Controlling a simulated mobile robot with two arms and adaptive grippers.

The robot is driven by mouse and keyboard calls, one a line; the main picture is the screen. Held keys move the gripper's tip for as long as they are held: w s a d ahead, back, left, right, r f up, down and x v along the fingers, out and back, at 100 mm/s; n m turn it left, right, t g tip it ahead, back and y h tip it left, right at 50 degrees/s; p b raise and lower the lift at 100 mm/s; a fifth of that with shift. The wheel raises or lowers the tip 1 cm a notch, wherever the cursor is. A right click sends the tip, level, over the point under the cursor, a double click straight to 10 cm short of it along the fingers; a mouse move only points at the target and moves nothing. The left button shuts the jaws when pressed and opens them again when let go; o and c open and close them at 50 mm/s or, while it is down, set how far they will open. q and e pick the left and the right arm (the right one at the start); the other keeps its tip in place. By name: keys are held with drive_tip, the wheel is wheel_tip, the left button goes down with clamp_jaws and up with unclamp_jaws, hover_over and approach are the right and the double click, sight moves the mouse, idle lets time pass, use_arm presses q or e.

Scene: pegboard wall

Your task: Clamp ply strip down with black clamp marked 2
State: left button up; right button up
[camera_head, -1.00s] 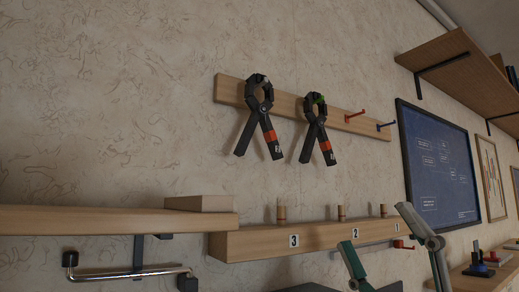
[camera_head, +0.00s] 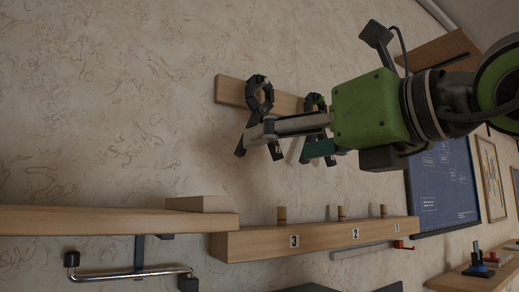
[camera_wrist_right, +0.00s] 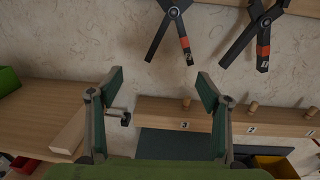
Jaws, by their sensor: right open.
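Two black clamps with orange bands hang from a wooden rail on the wall. The left clamp (camera_head: 259,92) also shows in the right wrist view (camera_wrist_right: 172,30). The right clamp (camera_head: 316,101) is largely hidden behind my right arm in the head view; its handles show in the right wrist view (camera_wrist_right: 255,35). My right gripper (camera_wrist_right: 160,88) is open and empty, below the clamps in that view.
The shelf (camera_head: 90,219) runs along the left. A wooden ledge (camera_head: 260,243) has upright pegs and number labels 3, 2 and 1. A metal bar (camera_head: 130,274) hangs under the shelf. A blue board (camera_head: 445,190) is at right. Wall between rail and ledge is bare.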

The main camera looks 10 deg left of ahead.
sight(263, 109)
drive_tip(key=shift+m+t+h, duration=0.3)
drive_tip(key=shift+t+h, duration=0.1)
drive_tip(key=shift+t, duration=0.1)
drive_tip(key=p+x, duration=0.1)
drive_tip(key=x, duration=0.1)
drive_tip(key=p+x, duration=0.1)
drive_tip(key=x, duration=0.2)
drive_tip(key=r+p+x, duration=0.1)
drive_tip(key=p+x, duration=0.1)
drive_tip(key=x, duration=0.1)
drive_tip(key=shift+w+d, duration=0.35)
drive_tip(key=shift+w, duration=0.05)
drive_tip(key=shift+w+a+f, duration=0.1)
drive_tip(key=shift+w+a, duration=0.35)
drive_tip(key=shift+a, duration=0.05)
clamp_jaws()
drive_tip(key=shift+r, duration=0.25)
